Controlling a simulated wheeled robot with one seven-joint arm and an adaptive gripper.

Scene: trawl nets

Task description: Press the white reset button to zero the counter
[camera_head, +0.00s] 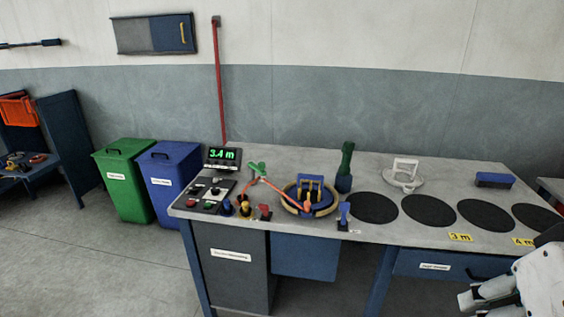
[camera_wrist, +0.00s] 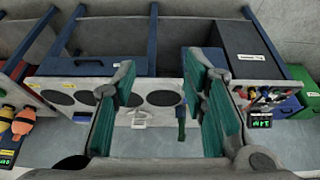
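The counter (camera_head: 223,155) is a dark box with a green display reading 3.4 m, at the back left of the grey workbench (camera_head: 300,158). In front of it lies a dark control panel (camera_head: 203,194) with small red, green and pale controls. A small pale knob or button (camera_head: 216,181) shows on it, too small to identify surely as the white reset button. My gripper (camera_head: 478,297) is at the lower right in the head view, far from the panel. In the wrist view my gripper (camera_wrist: 160,72) is open and empty, with the counter (camera_wrist: 260,121) at the right, upside down.
Beside the panel are an orange-red splayed tool (camera_head: 278,190), a coil with a blue fitting (camera_head: 311,196) and a green bottle (camera_head: 346,165). Black discs (camera_head: 428,210) and a white ring fixture (camera_head: 403,176) lie further right. Green (camera_head: 125,180) and blue (camera_head: 172,185) bins stand left.

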